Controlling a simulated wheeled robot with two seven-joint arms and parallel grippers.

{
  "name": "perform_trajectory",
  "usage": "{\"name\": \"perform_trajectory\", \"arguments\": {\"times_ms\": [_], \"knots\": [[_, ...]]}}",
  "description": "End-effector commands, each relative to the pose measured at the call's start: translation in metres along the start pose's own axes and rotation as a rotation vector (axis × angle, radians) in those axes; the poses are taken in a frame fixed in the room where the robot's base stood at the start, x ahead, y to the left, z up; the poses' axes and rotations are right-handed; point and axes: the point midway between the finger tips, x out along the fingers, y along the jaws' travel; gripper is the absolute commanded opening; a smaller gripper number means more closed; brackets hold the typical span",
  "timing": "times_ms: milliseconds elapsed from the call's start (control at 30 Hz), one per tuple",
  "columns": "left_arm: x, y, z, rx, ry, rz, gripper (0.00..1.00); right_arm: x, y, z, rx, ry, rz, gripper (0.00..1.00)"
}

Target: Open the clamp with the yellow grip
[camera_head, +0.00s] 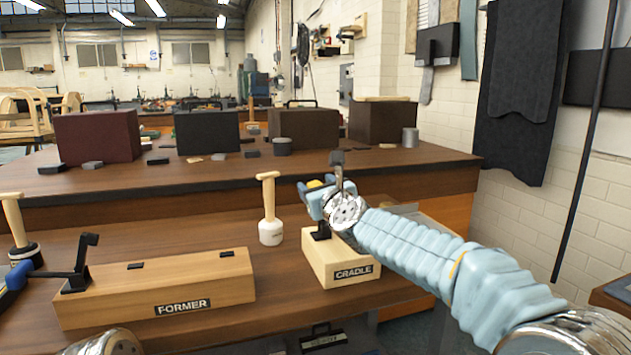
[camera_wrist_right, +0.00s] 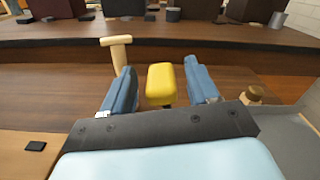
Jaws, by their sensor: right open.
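The clamp with the yellow grip stands on the wooden CRADLE block (camera_head: 340,268). Its yellow grip (camera_head: 316,184) is small and partly covered by my right gripper in the head view. My right gripper (camera_head: 314,189) reaches in over the block from the right. In the right wrist view, the yellow grip (camera_wrist_right: 161,84) sits between the two blue fingers of the open right gripper (camera_wrist_right: 160,75), with a gap on each side. Most of the clamp's lever is hidden. My left gripper is not in view.
A long FORMER block (camera_head: 160,290) with a black clamp (camera_head: 78,268) and blue grip (camera_head: 15,279) lies at left. A wooden-handled mallet (camera_head: 270,215) stands between the blocks. Dark boxes (camera_head: 303,128) line the rear bench. Clear bench lies behind the FORMER block.

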Motion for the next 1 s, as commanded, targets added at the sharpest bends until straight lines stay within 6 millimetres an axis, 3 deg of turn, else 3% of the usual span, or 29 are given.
{"name": "perform_trajectory", "arguments": {"times_ms": [167,467,833,1000], "knots": [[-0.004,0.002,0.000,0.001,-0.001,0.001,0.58,0.015,0.000,0.000,0.000,0.001,0.000,0.60],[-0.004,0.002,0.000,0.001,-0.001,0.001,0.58,0.016,0.000,0.000,0.000,0.000,0.000,0.58],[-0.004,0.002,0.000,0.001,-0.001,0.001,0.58,0.016,0.000,0.000,0.000,0.000,0.000,0.01],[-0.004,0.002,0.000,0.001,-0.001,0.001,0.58,0.016,0.000,0.000,0.000,0.000,0.001,0.00]]}}
